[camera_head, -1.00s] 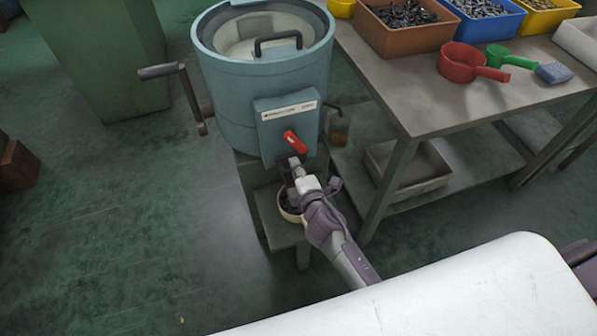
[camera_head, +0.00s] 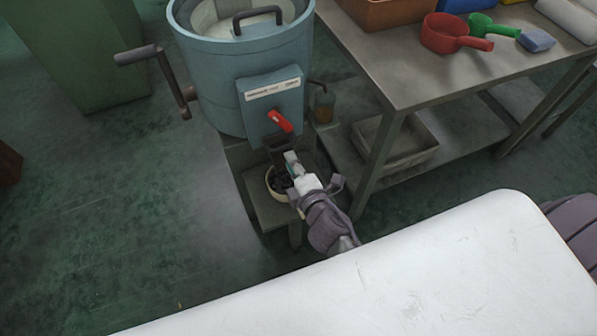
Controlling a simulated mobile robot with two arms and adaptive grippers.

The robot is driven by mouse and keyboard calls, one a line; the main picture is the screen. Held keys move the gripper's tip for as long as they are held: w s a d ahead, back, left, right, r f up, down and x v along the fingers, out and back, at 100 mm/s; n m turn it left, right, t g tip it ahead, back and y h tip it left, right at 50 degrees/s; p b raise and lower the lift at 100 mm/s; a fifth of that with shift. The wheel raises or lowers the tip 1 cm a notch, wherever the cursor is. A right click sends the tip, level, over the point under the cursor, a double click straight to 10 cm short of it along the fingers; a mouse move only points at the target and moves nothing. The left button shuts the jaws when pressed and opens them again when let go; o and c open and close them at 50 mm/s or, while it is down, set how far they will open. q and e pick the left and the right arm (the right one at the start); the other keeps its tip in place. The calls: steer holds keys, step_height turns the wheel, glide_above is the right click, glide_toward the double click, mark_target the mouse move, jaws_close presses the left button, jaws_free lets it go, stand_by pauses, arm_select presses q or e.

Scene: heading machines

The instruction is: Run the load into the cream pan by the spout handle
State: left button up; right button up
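The blue-grey drum machine (camera_head: 222,85) has a red spout handle (camera_head: 279,121) on its front box, slanting down to the right. A dark spout (camera_head: 276,150) sits below the box. The cream pan (camera_head: 269,186) stands under it on a low shelf and holds dark pieces (camera_head: 282,180); its right side is hidden by my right gripper. My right gripper (camera_head: 296,163) is below the handle, apart from it, in front of the spout and pan; its finger opening cannot be made out. My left gripper is not in view.
A crank (camera_head: 160,70) sticks out left of the drum. A small jar (camera_head: 324,105) is beside the machine.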

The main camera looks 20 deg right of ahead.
steer(key=v, duration=0.4)
steer(key=shift+s+r, duration=0.1)
steer(key=shift+s, duration=0.15)
